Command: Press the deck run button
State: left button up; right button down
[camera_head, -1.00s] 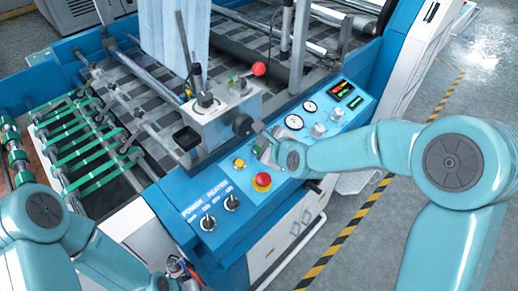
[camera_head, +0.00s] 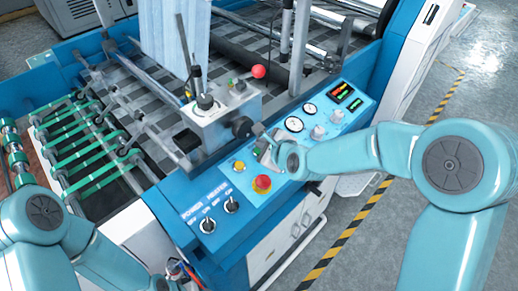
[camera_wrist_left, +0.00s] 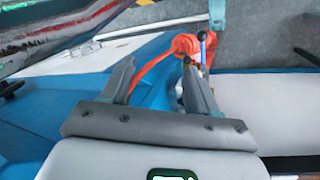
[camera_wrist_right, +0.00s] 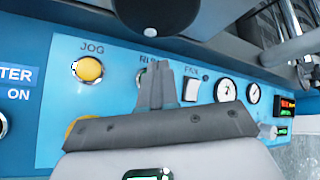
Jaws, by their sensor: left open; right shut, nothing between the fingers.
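The blue control panel (camera_head: 285,190) runs along the machine's front edge. In the right wrist view, a button under a partly covered label starting "RU" (camera_wrist_right: 148,60) sits right of the yellow JOG button (camera_wrist_right: 87,70). Only a sliver of it shows behind my fingertips. My right gripper (camera_wrist_right: 156,70) is shut and empty, with its tips in front of that button; I cannot tell whether they touch it. In the head view the right gripper (camera_head: 263,150) is over the panel, past the red emergency stop (camera_head: 263,183). My left gripper (camera_wrist_left: 160,72) is open and empty.
A white rocker switch (camera_wrist_right: 191,90) and gauges (camera_wrist_right: 226,90) lie right of my right fingers. A grey housing with a red-knobbed lever (camera_head: 258,71) overhangs the panel. Power and heater switches (camera_head: 231,205) are at the near left. An orange cable (camera_wrist_left: 184,44) is close to my left fingers.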

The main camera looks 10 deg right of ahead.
dwell(0.8)
jog(key=shift+w+f+b, duration=0.1)
jog(key=shift+f+b, duration=0.35)
jog(key=shift+b, duration=0.35)
